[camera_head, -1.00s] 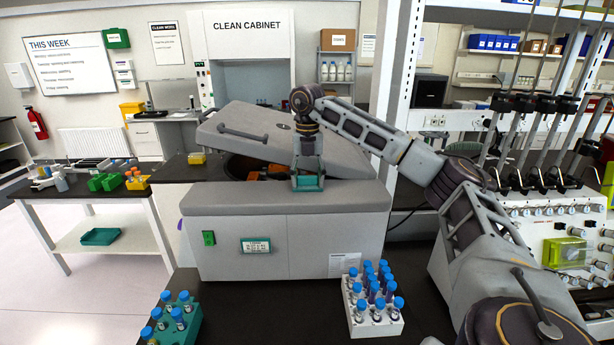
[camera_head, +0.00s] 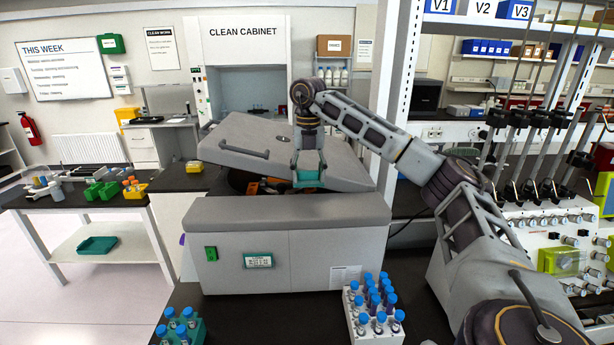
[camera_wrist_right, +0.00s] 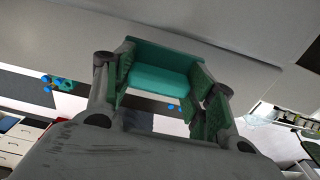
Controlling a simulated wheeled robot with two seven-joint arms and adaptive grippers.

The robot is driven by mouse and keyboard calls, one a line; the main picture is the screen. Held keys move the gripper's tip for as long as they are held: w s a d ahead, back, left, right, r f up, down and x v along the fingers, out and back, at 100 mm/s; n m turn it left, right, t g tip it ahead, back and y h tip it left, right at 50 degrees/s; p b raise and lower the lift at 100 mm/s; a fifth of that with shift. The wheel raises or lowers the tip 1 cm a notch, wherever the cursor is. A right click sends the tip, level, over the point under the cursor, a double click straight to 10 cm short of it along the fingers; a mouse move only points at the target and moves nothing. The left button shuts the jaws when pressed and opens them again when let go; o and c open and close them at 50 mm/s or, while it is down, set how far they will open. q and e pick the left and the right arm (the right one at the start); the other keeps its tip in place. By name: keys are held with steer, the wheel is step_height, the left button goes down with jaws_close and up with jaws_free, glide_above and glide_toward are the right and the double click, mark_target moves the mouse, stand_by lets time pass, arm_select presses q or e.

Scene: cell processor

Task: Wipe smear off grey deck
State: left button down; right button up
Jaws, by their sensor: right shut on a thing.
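The grey deck (camera_head: 285,208) is the flat top front of the large grey machine in the middle of the head view. A grey surface (camera_wrist_right: 230,40) also fills the top of the right wrist view. My right gripper (camera_head: 308,170) is shut on a teal block (camera_head: 307,179), which also shows between the fingers in the wrist view (camera_wrist_right: 158,80). In the head view the block appears just above the deck's back edge, in front of the tilted lid. I cannot tell whether it touches anything. I cannot make out a smear. My left gripper is not in view.
The machine's grey lid (camera_head: 280,150) stands tilted behind the deck, over a dark opening. A white rack of blue-capped tubes (camera_head: 372,312) stands in front at the right. A green rack (camera_head: 180,330) is at the front left. Dark bench (camera_head: 270,320) is bare between them.

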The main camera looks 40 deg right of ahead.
steer(key=shift+s+r, duration=0.1)
steer(key=shift+r, duration=0.65)
steer(key=shift+w+r, duration=0.2)
steer(key=shift+s, duration=0.2)
steer(key=shift+w, duration=0.1)
